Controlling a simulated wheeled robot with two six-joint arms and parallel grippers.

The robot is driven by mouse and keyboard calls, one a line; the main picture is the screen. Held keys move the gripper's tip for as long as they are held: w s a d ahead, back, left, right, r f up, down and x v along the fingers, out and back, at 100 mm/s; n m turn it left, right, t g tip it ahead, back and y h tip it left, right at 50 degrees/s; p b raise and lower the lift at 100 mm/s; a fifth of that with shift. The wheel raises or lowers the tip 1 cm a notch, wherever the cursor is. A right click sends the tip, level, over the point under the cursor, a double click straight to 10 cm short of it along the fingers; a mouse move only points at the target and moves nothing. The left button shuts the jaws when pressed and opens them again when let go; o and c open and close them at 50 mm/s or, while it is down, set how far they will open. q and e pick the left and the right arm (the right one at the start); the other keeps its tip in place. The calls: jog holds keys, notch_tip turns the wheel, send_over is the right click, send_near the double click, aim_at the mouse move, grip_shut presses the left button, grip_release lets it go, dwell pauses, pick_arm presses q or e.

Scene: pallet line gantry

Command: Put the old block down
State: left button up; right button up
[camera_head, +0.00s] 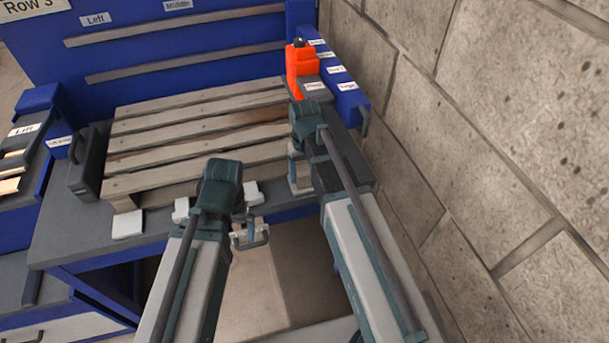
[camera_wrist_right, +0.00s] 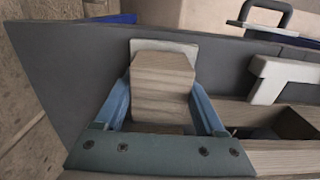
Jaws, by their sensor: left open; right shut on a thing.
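My right gripper (camera_head: 298,168) is over the right front corner of the bench, beside the pallet (camera_head: 190,150). In the right wrist view its two blue fingers (camera_wrist_right: 165,105) are shut on a wooden block (camera_wrist_right: 162,85) with visible grain. A pale pad (camera_wrist_right: 190,48) shows just behind the block; I cannot tell whether the block touches it or the bench top. My left gripper (camera_head: 248,232) is open and empty at the bench's front edge.
An orange tool (camera_head: 301,62) stands at the back right, by a blue labelled rail and the block wall (camera_head: 520,120). A dark case (camera_head: 88,165) stands left of the pallet. White pads (camera_head: 127,224) lie along its front. Bare grey bench (camera_head: 75,225) shows at front left.

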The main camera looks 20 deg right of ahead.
aim_at(305, 168)
jog(key=shift+f, duration=0.15)
jog(key=o, duration=1.4)
notch_tip(305, 168, up, 12)
jog(key=p, duration=1.2)
jog(key=shift+r, duration=0.25)
jog(key=shift+f, duration=0.2)
notch_tip(305, 168, down, 12)
jog(key=b, duration=1.2)
